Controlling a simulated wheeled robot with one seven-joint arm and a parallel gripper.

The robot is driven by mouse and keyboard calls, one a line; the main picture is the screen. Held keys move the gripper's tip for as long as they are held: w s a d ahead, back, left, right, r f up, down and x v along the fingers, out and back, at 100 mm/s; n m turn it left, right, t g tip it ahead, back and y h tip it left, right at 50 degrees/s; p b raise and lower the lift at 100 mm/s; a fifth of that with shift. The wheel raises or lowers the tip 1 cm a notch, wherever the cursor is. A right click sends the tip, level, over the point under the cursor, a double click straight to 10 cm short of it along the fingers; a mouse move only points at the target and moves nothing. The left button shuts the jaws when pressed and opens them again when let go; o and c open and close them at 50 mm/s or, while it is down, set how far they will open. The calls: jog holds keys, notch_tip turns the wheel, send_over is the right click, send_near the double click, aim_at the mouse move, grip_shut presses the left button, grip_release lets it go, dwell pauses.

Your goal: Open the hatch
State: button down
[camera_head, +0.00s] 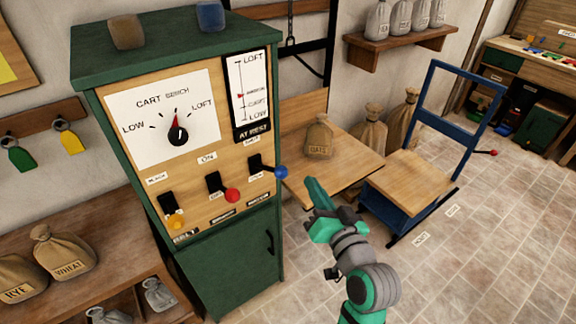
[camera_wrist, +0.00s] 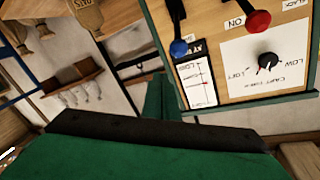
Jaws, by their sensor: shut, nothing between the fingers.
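No part in view is clearly marked as the hatch. The green control cabinet (camera_head: 215,270) has a closed lower door with a black handle (camera_head: 270,243). Its panel carries a yellow-knobbed lever (camera_head: 176,224), down, a red-knobbed lever (camera_head: 232,195) and a blue-knobbed lever (camera_head: 281,172). The red and blue knobs also show upside down in the wrist view. The dial (camera_head: 178,136) points near the top middle, and the gauge (camera_head: 246,95) reads "AT REST". My green gripper (camera_head: 314,186) is shut and empty, right of the cabinet and apart from the levers.
A wooden table (camera_head: 340,182) with an oats sack (camera_head: 319,137) stands behind my gripper. A blue-framed cart (camera_head: 408,178) is to its right. A bench with wheat and rye sacks (camera_head: 62,252) is at left. Tiled floor at right is clear.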

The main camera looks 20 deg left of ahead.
jog(key=shift+s+a+r+n+g+y, duration=0.1)
jog(key=shift+a+r+n+g+y, duration=0.15)
jog(key=shift+r+n, duration=0.4)
jog(key=shift+w+a+r+n+g+y, duration=0.1)
jog(key=shift+r+n+g+y, duration=0.2)
jog(key=shift+r, duration=0.6)
jog(key=shift+s+a+r+n+g+y, duration=0.1)
jog(key=shift+r+n+g, duration=0.25)
jog(key=shift+r, duration=0.45)
jog(key=w+a+f, duration=0.4)
jog(key=w+a, duration=0.1)
jog(key=a, duration=0.2)
jog(key=shift+d+f, duration=0.1)
jog(key=shift+f, duration=0.05)
